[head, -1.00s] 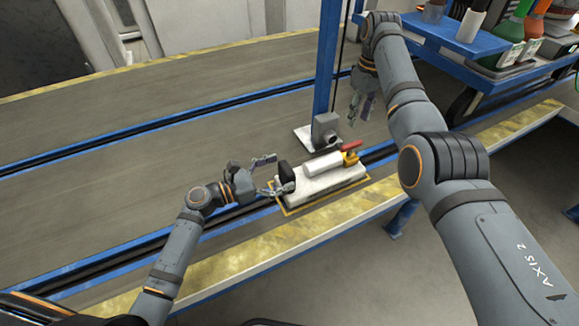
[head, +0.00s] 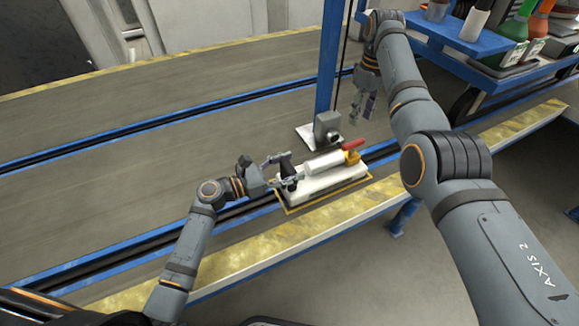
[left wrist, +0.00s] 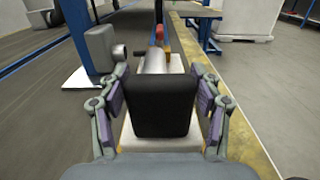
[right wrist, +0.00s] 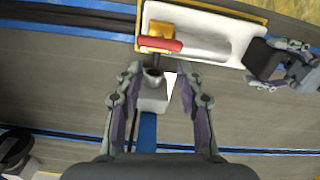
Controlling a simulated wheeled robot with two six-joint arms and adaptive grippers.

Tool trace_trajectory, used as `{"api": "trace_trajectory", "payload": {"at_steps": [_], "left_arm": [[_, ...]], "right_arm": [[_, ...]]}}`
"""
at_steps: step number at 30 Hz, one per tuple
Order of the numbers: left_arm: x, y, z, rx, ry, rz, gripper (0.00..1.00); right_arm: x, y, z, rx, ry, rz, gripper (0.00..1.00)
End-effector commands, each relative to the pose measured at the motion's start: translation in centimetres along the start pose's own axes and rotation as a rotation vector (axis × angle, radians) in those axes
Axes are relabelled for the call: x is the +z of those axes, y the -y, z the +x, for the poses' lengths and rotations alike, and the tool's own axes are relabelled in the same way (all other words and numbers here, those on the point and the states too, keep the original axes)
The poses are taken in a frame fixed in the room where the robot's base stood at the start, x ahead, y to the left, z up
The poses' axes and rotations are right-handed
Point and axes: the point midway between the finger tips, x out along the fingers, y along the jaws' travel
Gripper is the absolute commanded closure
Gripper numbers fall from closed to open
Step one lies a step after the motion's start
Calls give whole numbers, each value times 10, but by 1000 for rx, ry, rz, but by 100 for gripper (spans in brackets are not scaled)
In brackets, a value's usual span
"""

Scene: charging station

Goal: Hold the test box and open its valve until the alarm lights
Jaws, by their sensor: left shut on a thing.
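The test box is a white base (head: 325,186) with a white cylinder (head: 322,163), a black grip block (left wrist: 165,106) at its left end and a yellow valve (head: 351,157) with a red handle (head: 352,146) at its right end. My left gripper (head: 283,170) is shut on the black grip block, one finger on each side in the left wrist view. My right gripper (head: 363,106) is open and empty, above and behind the valve. In the right wrist view its fingers stand apart, and the red handle (right wrist: 161,46) shows beyond them, untouched.
A grey device with a short nozzle (head: 327,127) stands at the foot of a blue post (head: 326,70), just behind the box. A yellow outline (head: 290,210) surrounds the box. A blue cart (head: 470,45) with bottles stands at the upper right. The track left of the box is clear.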

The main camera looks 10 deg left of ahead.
Motion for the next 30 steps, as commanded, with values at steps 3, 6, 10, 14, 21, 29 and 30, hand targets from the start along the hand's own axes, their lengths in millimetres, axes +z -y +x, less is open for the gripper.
{"api": "trace_trajectory", "payload": {"at_steps": [3, 6, 10, 14, 21, 29, 30], "left_arm": [[0, 0, 0, 0, 0, 0, 79], [0, 0, 0, 0, 0, 0, 79], [0, 0, 0, 0, 0, 0, 79], [0, 0, 0, 0, 0, 0, 79], [0, 0, 0, 0, 0, 0, 79], [0, 0, 0, 0, 0, 0, 79], [0, 0, 0, 0, 0, 0, 79]], "right_arm": [[0, 0, 0, 0, 0, 0, 60], [0, 0, 0, 0, 0, 4, 60], [0, 0, -2, 0, 0, 106, 60], [0, 0, -6, 1, -1, 397, 60], [0, 0, -16, 1, 0, 1110, 60], [0, 0, -24, 0, -1, 1615, 60], [0, 0, -24, 0, -1, 1653, 60]]}}
